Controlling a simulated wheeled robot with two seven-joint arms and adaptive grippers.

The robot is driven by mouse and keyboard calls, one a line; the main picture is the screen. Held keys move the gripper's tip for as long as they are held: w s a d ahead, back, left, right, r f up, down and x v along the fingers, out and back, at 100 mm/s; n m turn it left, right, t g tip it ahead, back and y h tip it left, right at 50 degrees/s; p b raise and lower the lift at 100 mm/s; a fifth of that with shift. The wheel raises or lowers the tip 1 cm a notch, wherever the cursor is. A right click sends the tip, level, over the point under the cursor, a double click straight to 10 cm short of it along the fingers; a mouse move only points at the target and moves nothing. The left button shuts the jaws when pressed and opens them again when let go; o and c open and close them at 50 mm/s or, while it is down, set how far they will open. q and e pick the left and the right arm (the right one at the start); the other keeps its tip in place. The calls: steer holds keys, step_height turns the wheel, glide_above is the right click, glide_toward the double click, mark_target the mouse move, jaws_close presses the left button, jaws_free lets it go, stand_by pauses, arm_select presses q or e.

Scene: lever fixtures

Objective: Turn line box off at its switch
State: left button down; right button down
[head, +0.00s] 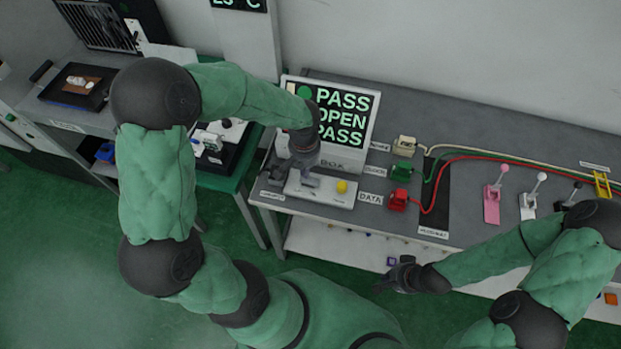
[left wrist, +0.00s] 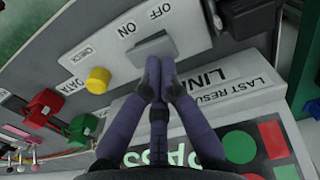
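The line box (head: 330,115) stands on the grey bench with a lit screen reading PASS, OPEN, PASS. Its pale front panel (head: 325,192) carries a yellow button (head: 342,186) and a grey switch (left wrist: 157,48). ON and OFF labels are printed beside the switch in the left wrist view. My left gripper (left wrist: 158,66) is shut and empty, its fingertips together at the switch's near edge; I cannot tell if they press it. In the head view the left gripper (head: 308,178) is over the panel. My right gripper (head: 392,282) hangs in front of the bench, away from the box.
Green (head: 403,172) and red (head: 398,199) connectors with cables sit right of the box. Pink (head: 492,205) and white (head: 528,205) levers stand further right. A side bench with a black tray (head: 75,88) is at left. Green floor lies in front.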

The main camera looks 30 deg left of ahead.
arm_select(q)
steer(key=shift+f+b, duration=0.95)
steer(key=shift+f, duration=0.25)
stand_by(0.6)
steer(key=shift+r, duration=0.15)
steer(key=shift+r+p, duration=2.6)
steer(key=shift+r, duration=0.85)
steer(key=shift+f, duration=0.1)
